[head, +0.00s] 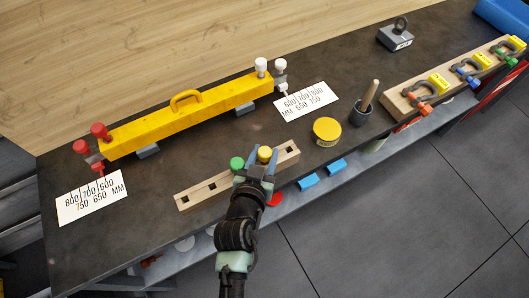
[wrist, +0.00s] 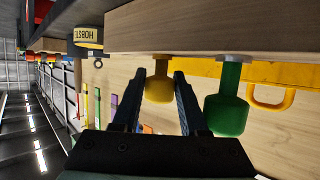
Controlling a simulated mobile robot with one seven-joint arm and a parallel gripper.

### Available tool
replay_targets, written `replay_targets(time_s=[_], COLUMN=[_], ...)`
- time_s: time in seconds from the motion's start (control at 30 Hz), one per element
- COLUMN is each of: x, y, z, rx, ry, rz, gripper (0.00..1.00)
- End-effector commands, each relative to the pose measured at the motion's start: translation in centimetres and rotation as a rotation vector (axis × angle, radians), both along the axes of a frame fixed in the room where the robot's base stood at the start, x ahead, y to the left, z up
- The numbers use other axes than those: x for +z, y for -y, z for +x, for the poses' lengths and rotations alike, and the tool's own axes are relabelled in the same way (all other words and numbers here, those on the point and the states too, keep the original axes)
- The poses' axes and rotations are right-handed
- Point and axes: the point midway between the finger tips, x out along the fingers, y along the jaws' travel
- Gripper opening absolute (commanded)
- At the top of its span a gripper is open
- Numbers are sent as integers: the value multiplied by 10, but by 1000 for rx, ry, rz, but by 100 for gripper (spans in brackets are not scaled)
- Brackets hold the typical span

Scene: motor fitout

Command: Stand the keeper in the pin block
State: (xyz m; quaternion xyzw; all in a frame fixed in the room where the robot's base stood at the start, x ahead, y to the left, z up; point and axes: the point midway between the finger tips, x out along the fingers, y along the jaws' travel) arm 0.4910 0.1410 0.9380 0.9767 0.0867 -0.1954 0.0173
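The pin block (head: 196,196) is a long pale wooden bar with dark square holes, lying near the front edge of the bench; it also shows in the wrist view (wrist: 210,28). Two round-knobbed keepers stand at it, a yellow one (head: 264,153) and a green one (head: 237,162) to its left. The wrist view shows the yellow knob (wrist: 158,90) and the green knob (wrist: 226,115), with stems meeting the block's edge. My gripper (head: 263,161) is at the yellow keeper, its fingers either side of the knob. They look open; contact is not clear. The stem ends are hidden.
A yellow beam (head: 190,112) with a handle and red and white knobs lies behind. Printed cards (head: 90,202) lie at its ends.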

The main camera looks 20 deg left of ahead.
Motion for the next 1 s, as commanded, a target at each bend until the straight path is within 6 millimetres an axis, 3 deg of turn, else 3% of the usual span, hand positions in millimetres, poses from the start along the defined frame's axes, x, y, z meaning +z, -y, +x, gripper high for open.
replay_targets(time_s=[0.03, 0.17, 0.57, 1.0], x=[1, 1, 2, 30], y=[0, 0, 1, 13], z=[0, 0, -6, -76], rx=[0, 0, 1, 1], ry=[1, 0, 0, -2], rz=[0, 0, 0, 1], gripper=[54, 74, 74, 74])
